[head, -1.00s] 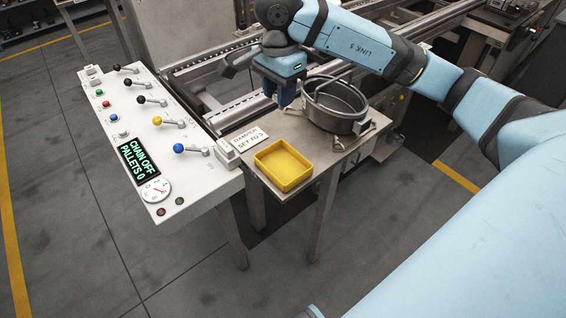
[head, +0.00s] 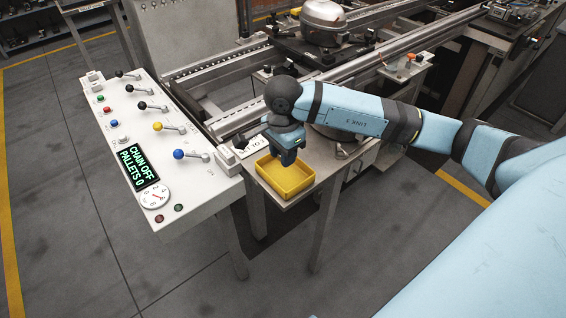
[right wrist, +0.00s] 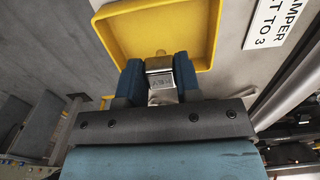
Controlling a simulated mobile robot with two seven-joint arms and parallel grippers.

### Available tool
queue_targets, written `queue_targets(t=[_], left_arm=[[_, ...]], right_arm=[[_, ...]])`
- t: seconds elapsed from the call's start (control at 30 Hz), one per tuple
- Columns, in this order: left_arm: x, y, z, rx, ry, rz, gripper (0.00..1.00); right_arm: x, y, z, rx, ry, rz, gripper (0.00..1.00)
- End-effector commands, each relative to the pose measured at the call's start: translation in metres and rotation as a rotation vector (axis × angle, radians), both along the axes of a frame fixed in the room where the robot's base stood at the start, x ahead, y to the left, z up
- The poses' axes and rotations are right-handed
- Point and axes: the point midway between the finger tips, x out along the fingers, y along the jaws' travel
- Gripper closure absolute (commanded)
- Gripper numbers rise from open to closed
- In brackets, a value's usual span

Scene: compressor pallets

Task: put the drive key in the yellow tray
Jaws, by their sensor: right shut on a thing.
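The yellow tray (head: 304,187) stands on the small metal side table, beside the control panel. It also fills the top of the right wrist view (right wrist: 212,35). My right gripper (head: 289,160) points down over the tray's back part. In the right wrist view its blue fingers (right wrist: 159,72) are shut on a small metal piece, the drive key (right wrist: 160,66), with a brass-coloured tip over the tray floor. In the head view the key is hidden by the fingers. I cannot tell its exact height above the tray floor. My left gripper is not in view.
A sign card (head: 254,144) lies just behind the tray. A round metal pan (head: 335,132) is mostly hidden behind my right arm. The control panel (head: 165,215) with levers stands left. A domed compressor (head: 322,18) sits on the conveyor behind.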

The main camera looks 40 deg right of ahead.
Motion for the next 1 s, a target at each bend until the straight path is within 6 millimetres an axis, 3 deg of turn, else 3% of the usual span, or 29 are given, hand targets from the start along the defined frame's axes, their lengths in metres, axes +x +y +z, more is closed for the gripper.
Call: queue_targets(t=[0.2,0.6,0.63,0.7,1.0], left_arm=[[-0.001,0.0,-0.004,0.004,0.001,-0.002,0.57],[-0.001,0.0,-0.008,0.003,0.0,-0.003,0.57],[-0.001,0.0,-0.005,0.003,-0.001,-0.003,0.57],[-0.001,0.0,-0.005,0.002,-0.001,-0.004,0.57],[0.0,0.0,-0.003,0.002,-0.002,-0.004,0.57]], right_arm=[[0.0,0.0,-0.033,0.0,0.001,0.0,0.92],[0.0,0.0,-0.039,-0.001,-0.001,0.001,0.92],[0.0,0.0,-0.037,-0.001,-0.001,0.0,0.62],[0.0,0.0,-0.037,-0.001,0.0,0.0,0.46],[0.0,0.0,-0.036,0.0,0.0,0.001,0.43]])
